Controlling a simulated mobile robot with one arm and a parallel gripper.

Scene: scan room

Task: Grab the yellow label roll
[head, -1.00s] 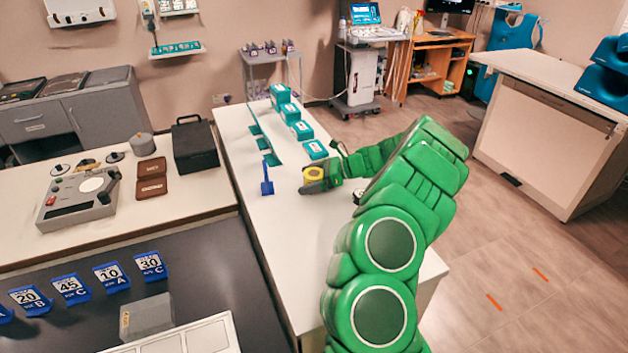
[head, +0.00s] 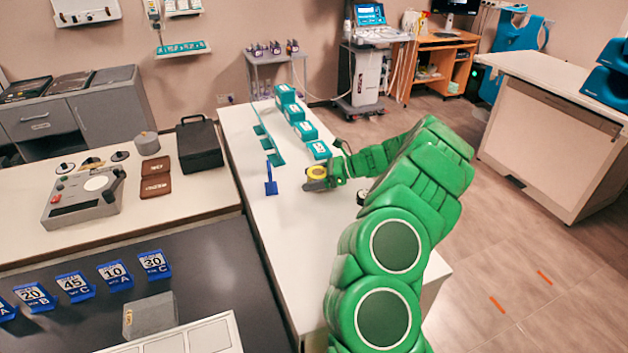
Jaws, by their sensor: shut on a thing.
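The yellow label roll (head: 317,171) is a small yellow ring near the middle of the white table (head: 285,230). My gripper (head: 318,180) is around it, with its grey fingers closed on the roll. The green arm reaches in from the lower right. The lower part of the roll is hidden by the fingers. I cannot tell whether the roll touches the table.
Several teal boxes (head: 307,131) stand in a row behind the gripper. A blue stand (head: 270,182) is left of it. A dark counter (head: 215,265) with blue number signs (head: 115,275) lies at the lower left. The table's front part is clear.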

